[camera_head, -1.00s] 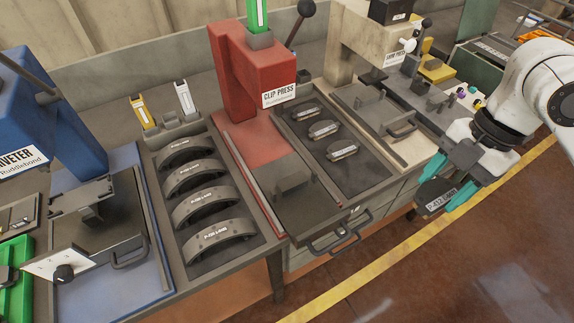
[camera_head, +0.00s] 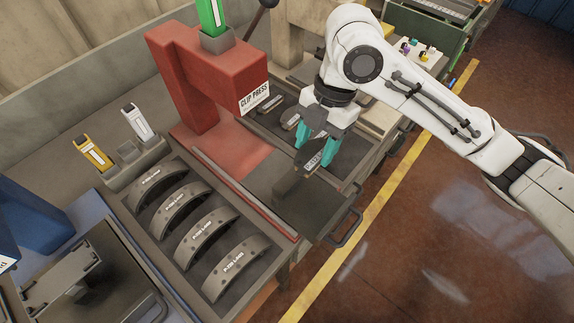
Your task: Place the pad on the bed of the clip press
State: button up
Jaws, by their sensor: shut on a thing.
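The red clip press (camera_head: 208,85) stands at centre left, with its name plate on the front of its head. Its dark grey bed (camera_head: 318,208) extends toward the aisle, with a raised block on it. My gripper (camera_head: 317,152) has teal fingers and is shut on a dark pad (camera_head: 314,162) with a white label. It holds the pad above the far right part of the bed, close to the tray of pads. The gap between pad and bed is hard to judge. The fingers and wrist hide part of the pad.
A tray (camera_head: 188,262) of several curved brake shoes lies left of the press. A dark tray (camera_head: 345,172) with small pads lies behind my gripper. Yellow (camera_head: 93,153) and white (camera_head: 138,122) holders stand at the back left. A handle (camera_head: 347,228) sticks out at the bench front.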

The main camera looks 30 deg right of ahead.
send_over(286, 181)
jog(key=d, duration=0.2)
jog(key=x, duration=0.5)
jog(key=shift+w+d+f, duration=0.1)
jog(key=shift+w+d, duration=0.05)
jog(key=shift+d, duration=0.25)
jog(key=shift+w+d+p+x, duration=0.15)
jog(key=shift+p+x, duration=0.2)
jog(key=shift+x, duration=0.65)
jog(key=shift+w+d+p+x, duration=0.1)
jog(key=shift+w+p+x, duration=0.2)
jog(key=shift+x, duration=0.75)
jog(key=shift+s+f, duration=0.1)
jog(key=shift+f, duration=0.1)
jog(key=o, duration=1.3)
jog(key=shift+c, duration=0.2)
jog(key=s+b+v, duration=0.1)
jog(key=v, duration=1.1)
jog(key=shift+w, duration=0.45)
